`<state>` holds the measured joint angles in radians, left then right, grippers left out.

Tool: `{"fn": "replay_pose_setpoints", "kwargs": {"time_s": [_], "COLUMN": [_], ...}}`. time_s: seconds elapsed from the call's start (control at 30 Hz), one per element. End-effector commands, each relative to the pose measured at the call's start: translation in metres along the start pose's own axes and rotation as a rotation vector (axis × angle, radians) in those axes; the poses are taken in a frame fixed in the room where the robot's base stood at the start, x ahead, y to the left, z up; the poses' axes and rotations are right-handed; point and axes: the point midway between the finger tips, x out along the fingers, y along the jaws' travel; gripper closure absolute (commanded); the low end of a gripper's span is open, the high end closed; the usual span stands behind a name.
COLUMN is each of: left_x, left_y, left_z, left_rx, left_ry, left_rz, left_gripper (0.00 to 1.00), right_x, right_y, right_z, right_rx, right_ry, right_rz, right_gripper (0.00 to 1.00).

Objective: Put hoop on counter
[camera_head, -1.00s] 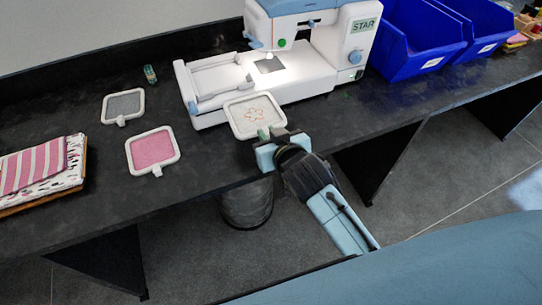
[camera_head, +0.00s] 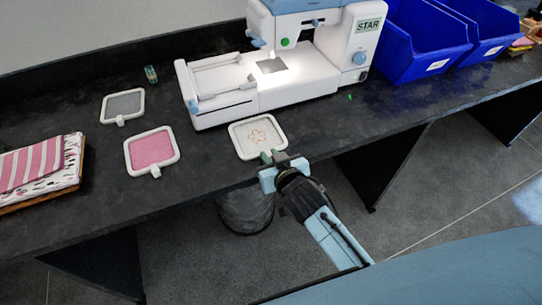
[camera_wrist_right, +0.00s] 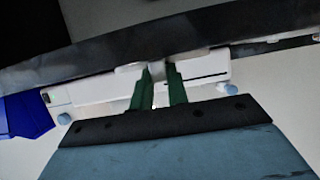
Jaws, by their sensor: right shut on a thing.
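A white square hoop (camera_head: 240,146) with cream fabric and an orange flower outline is at the front edge of the dark counter (camera_head: 205,160), in front of the sewing machine. My right gripper (camera_head: 268,158) is at the hoop's near side, its green fingers shut on the hoop's tab. In the right wrist view the fingers (camera_wrist_right: 161,90) close around a small pale piece, the hoop's tab (camera_wrist_right: 157,70). The hoop lies low and flat; I cannot tell whether it touches the counter. My left gripper is not in view.
A white sewing machine (camera_head: 330,55) stands behind the hoop. A pink hoop (camera_head: 152,150) and a grey hoop (camera_head: 122,105) lie to the left, beside folded fabric (camera_head: 40,165). Blue bins (camera_head: 425,45) stand at the right. A dark bin (camera_head: 245,212) is below the counter.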

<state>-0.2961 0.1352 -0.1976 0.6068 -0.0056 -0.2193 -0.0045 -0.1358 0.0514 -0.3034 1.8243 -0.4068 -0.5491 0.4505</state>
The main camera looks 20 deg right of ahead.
Motion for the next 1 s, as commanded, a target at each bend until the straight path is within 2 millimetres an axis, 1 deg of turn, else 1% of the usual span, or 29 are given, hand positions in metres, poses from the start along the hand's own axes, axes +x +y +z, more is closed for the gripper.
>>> {"fn": "replay_pose_setpoints", "kwargs": {"time_s": [0.03,0.17,0.4,0.53,0.67,0.9,1.0], "left_x": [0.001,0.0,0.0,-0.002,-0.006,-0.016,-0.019], "left_y": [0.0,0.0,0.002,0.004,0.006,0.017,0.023], "left_z": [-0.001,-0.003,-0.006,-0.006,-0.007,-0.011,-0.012], "left_rx": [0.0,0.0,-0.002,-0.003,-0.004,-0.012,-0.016], "left_ry": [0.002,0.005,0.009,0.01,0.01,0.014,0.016], "left_rz": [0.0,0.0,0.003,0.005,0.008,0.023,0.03], "left_gripper": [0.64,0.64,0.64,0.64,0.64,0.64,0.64], "right_x": [0.0,0.0,0.0,-0.003,-0.02,-0.07,-0.089], "right_y": [0.0,0.0,0.0,0.0,0.0,0.0,0.0], "right_z": [0.001,0.001,0.001,-0.004,-0.003,-0.003,-0.003], "right_rx": [0.0,0.0,0.0,-0.001,0.001,0.002,0.001], "right_ry": [-0.001,-0.001,-0.001,0.0,-0.002,-0.004,-0.002], "right_rz": [0.0,0.0,0.0,0.0,0.0,0.001,0.001], "right_gripper": [0.8,0.63,0.62,0.62,0.62,0.62,0.62]}}
